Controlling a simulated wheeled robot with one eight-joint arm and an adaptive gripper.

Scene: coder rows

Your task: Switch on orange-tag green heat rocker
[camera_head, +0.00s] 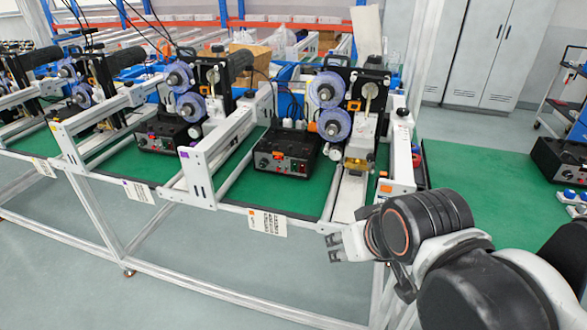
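A black control box (287,153) sits on the green mat in the middle row, with small red and orange marks on its front. The green heat rocker cannot be made out at this size. A white label card with an orange corner tag (268,222) hangs on the table edge below this box. A card with a purple tag (138,191) hangs further left, below a second black box (166,133). My gripper (333,247) is in front of the table edge, right of the orange-tag card and below the control box. It points left and touches no box. Its finger gap is unclear.
White frame rails (201,171) and blue spool machines (329,105) flank the boxes. Another black box (562,160) stands at far right on green matting. Grey cabinets (482,50) stand behind. The floor in front of the table is clear at left.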

